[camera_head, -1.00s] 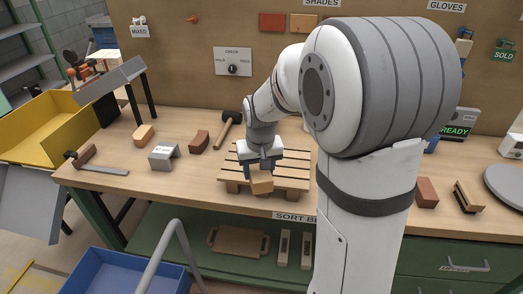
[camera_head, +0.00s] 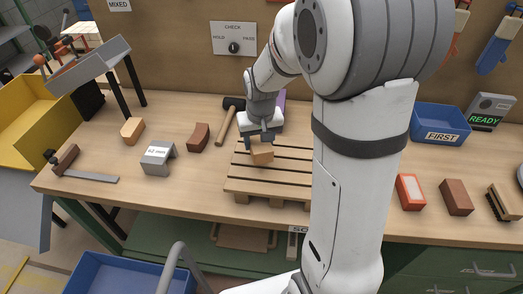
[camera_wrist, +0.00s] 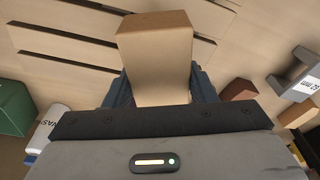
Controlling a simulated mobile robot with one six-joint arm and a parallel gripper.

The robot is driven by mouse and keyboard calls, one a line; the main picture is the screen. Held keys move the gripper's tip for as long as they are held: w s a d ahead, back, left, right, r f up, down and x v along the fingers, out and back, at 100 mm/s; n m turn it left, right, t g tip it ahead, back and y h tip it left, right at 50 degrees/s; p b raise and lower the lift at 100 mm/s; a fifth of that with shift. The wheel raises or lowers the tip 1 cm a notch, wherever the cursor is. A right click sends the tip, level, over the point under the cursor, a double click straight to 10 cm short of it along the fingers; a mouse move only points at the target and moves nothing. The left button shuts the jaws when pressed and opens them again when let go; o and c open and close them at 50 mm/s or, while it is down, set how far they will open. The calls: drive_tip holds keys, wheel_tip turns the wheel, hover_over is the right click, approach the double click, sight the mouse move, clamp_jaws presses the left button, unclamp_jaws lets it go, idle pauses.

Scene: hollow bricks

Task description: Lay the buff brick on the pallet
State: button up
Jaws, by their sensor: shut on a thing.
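The buff brick (camera_head: 262,155) is between the fingers of my gripper (camera_head: 261,138), which is shut on it. In the wrist view the brick (camera_wrist: 155,55) points away from the fingers, its near end hidden by my gripper (camera_wrist: 158,95). The pallet (camera_head: 268,187) is a slatted wooden one on the bench. The brick shows over the pallet's rear left part in the head view. Pallet slats (camera_wrist: 60,50) also show behind it in the wrist view. I cannot tell whether the brick touches the slats.
Left of the pallet lie a mallet (camera_head: 228,120), a red-brown brick (camera_head: 198,137), a grey gauge block (camera_head: 158,157), another buff brick (camera_head: 132,131) and a square (camera_head: 85,173). Right of my arm are more bricks (camera_head: 457,197) and a blue bin (camera_head: 440,123). The pallet's front slats look bare.

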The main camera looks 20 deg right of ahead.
drive_tip(key=shift+a+f, duration=0.2)
drive_tip(key=shift+f, duration=2.1)
drive_tip(key=shift+f, duration=0.1)
drive_tip(key=o, duration=1.3)
drive_tip(key=shift+o, duration=0.2)
